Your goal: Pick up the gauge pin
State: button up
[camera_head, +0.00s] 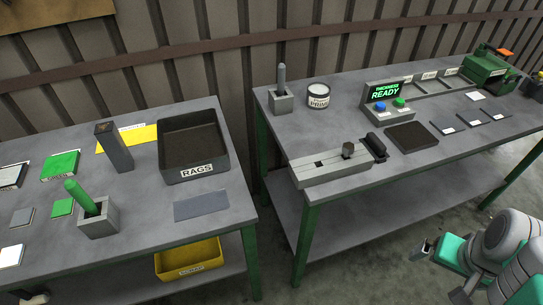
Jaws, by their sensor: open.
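Two pins stand in grey block holders, and I cannot tell by label which is the gauge pin. A grey pin (281,76) stands upright in a small block (281,103) at the left back of the right bench. A green pin (79,195) leans to the left in a larger block (99,222) at the front of the left bench. My gripper (440,272) is at the lower right, in front of the right bench. It is open and empty, far from both pins. Part of it is cut off by the frame's bottom edge.
The left bench (150,248) holds a dark RAGS bin (196,168), a dark upright block (114,147) and several flat plates. The right bench (345,95) holds a white tin (319,92), a slotted fixture (330,165) and a READY panel (389,93). A gap separates the benches.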

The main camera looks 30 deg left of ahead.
aim_at(348, 148)
jog(key=z, duration=0.15)
jog(key=i, duration=1.05)
jog(key=u, duration=4.45)
